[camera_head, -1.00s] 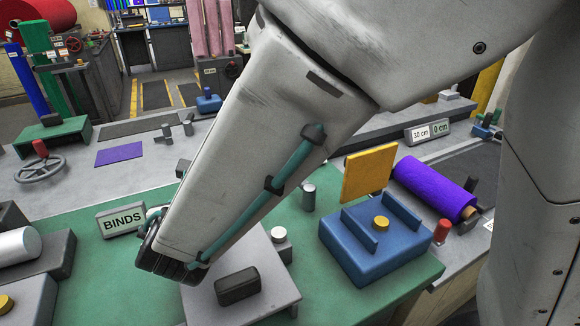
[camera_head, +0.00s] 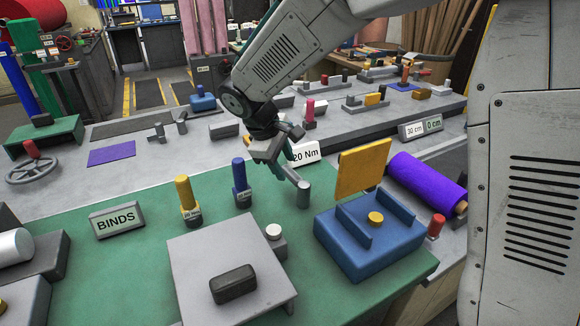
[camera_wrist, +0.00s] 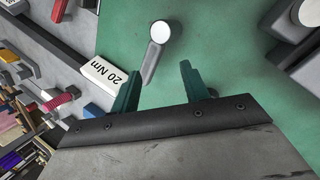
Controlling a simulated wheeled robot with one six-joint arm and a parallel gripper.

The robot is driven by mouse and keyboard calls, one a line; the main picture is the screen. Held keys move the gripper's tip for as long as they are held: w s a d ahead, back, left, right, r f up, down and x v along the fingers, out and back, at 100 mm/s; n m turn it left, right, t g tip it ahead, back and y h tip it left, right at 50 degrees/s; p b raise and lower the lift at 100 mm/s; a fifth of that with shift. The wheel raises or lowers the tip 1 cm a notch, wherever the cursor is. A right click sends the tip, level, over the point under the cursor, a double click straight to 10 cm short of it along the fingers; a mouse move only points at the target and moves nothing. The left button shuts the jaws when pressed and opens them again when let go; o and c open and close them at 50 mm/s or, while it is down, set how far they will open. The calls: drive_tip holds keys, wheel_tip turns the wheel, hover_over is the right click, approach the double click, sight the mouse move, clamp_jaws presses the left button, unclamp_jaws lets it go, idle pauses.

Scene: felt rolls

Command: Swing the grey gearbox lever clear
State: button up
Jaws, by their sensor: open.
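A grey lever (camera_head: 303,194) with an upright round knob stands on the green bench top, beside the "20 Nm" sign (camera_head: 306,152). In the wrist view the lever's arm (camera_wrist: 152,62) runs from its pale knob (camera_wrist: 160,32) toward my gripper. My gripper (camera_head: 283,152) is above the bench at the lever's inner end, partly hiding it. In the wrist view my gripper (camera_wrist: 160,72) is open, with teal fingers on either side of the lever's arm in the picture. I cannot tell the height gap or any contact. No gearbox body is clearly recognisable around the lever.
A blue block (camera_head: 368,240) with a yellow button and upright yellow plate (camera_head: 362,172) stands right of the lever. Yellow (camera_head: 188,202) and blue (camera_head: 241,184) posts and a grey plate (camera_head: 232,265) are to its left.

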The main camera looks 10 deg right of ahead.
sight(290, 170)
drive_tip(key=w+d+m+y, duration=0.1)
drive_tip(key=m, duration=0.1)
drive_tip(key=w+r+m+g+y, duration=0.1)
drive_tip(key=m, duration=0.1)
drive_tip(key=w+d+r+m+y, duration=0.1)
drive_tip(key=w+m, duration=0.1)
drive_tip(key=shift+d+g, duration=0.3)
drive_tip(key=shift+g, duration=0.1)
drive_tip(key=shift+w+d+r+m+y, duration=0.15)
drive_tip(key=shift+w+m+y, duration=0.25)
drive_tip(key=shift+m+y, duration=0.15)
wheel_tip(290, 170, down, 8)
drive_tip(key=shift+r, duration=0.2)
drive_tip(key=shift+c, duration=0.3)
clamp_jaws()
